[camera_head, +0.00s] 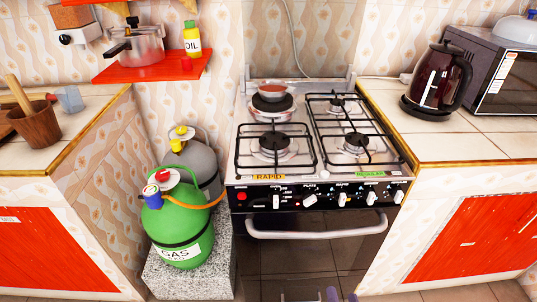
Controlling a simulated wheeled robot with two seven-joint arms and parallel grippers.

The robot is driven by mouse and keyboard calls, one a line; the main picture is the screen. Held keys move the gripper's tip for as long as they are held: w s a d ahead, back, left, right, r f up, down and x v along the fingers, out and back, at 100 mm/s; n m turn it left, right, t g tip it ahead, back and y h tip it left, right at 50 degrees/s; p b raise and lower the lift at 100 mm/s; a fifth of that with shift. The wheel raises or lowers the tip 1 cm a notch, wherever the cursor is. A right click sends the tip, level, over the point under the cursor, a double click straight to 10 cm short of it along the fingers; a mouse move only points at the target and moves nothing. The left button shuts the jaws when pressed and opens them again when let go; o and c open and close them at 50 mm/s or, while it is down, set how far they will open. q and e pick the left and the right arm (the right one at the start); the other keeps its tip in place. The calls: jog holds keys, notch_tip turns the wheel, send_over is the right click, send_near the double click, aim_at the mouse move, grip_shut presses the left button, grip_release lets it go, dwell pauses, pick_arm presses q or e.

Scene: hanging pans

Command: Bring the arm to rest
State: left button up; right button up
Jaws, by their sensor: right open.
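My right gripper (342,296) shows only at the bottom edge, right of centre, as small purplish fingertips with a gap between them. It is open, and I see nothing between the fingers. It appears below and in front of the stove's oven door, apart from the handle. The rest of my right arm is out of the picture. My left gripper and left arm are not in view. No hanging pan shows in this view.
The gas stove (305,168) with its oven handle (313,232) stands in the middle. A green gas bottle (178,228) and a grey one (196,165) stand left of it. A kettle (436,78) and a microwave (500,75) are right. A red shelf (150,72) holds a pot.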

jog(key=d+n+g+y, duration=0.1)
jog(key=d+n+y, duration=0.2)
jog(key=d+n, duration=0.3)
jog(key=s+d+f+n+g+h, duration=0.2)
jog(key=s+d+f+g, duration=0.2)
jog(key=d+f, duration=0.25)
jog(key=s+d+f+n+g+h, duration=0.1)
jog(key=s+d+f+g+h, duration=0.15)
jog(key=d+f, duration=0.4)
jog(key=s+d+f+n+g+h, duration=0.1)
jog(key=s+d+f+g+h, duration=0.2)
jog(key=s+d, duration=0.45)
jog(key=s+d+f+n+g+h, duration=0.15)
jog(key=s+d+f+g, duration=0.35)
jog(key=s, duration=0.5)
jog(key=s+a+g, duration=0.2)
jog(key=s+g, duration=0.1)
jog(key=s, duration=0.2)
jog(key=s+a+f+y, duration=0.1)
jog(key=a+f+y, duration=0.1)
jog(key=a, duration=0.9)
jog(key=s+a+f+m+y, duration=0.1)
jog(key=a+f, duration=0.3)
jog(key=a, duration=0.8)
jog(key=shift+y, duration=0.6)
jog(key=shift+s, duration=0.1)
